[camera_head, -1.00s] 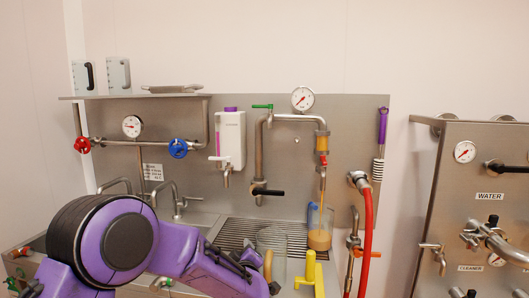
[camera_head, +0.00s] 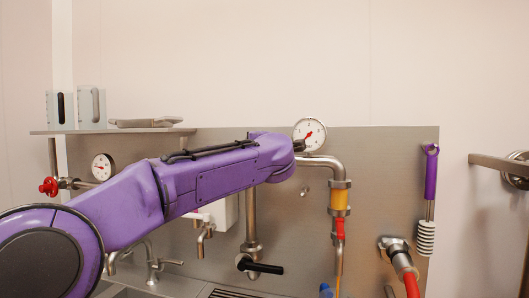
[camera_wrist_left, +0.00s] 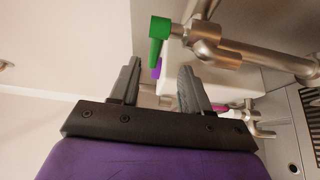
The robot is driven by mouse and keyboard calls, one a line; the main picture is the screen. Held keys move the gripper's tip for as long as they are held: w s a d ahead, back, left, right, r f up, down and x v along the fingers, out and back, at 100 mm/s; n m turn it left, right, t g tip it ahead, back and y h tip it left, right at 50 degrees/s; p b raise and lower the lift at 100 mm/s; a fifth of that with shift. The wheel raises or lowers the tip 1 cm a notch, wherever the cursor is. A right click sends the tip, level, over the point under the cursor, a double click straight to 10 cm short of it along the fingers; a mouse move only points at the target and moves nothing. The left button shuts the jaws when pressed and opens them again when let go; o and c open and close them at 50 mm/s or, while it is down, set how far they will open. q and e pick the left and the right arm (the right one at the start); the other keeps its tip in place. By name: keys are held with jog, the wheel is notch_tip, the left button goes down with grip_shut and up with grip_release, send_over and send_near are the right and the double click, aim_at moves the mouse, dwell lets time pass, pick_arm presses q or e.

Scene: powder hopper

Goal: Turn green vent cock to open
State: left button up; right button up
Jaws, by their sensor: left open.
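The green vent cock handle (camera_wrist_left: 159,38) shows in the left wrist view on a metal fitting (camera_wrist_left: 205,38), just beyond my fingertips. My left gripper (camera_wrist_left: 160,68) is open. Its two dark fingers stand on either side of the line to the green handle, and nothing is held between them. In the head view my left arm reaches up across the panel, and only a dark bit of the gripper (camera_head: 299,145) shows by the upper pipe. The arm hides the green cock there. My right gripper is not in view.
A round gauge (camera_head: 309,133) stands beside the gripper, above the curved pipe (camera_head: 325,163). A black-handled valve (camera_head: 262,267) is below. A purple-handled brush (camera_head: 431,185) hangs at right. A shelf (camera_head: 110,131) and red wheel (camera_head: 48,186) are at left.

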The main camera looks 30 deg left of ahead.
pick_arm(q)
jog(key=p+x, duration=0.4)
jog(key=r+p+x, duration=0.1)
jog(key=x, duration=0.2)
jog(key=shift+s+a+p, duration=0.3)
jog(key=shift+a+p, duration=0.1)
jog(key=shift+a, duration=0.05)
jog(key=shift+s+a+f, duration=0.1)
jog(key=shift+s+a, duration=0.05)
jog(key=shift+s, duration=0.05)
jog(key=shift+w, duration=0.1)
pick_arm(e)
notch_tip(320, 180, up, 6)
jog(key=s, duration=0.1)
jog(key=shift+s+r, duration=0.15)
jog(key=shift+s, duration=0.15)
pick_arm(q)
jog(key=shift+w+f, duration=0.1)
jog(key=shift+w, duration=0.05)
jog(key=c, duration=0.8)
jog(key=shift+f, duration=0.1)
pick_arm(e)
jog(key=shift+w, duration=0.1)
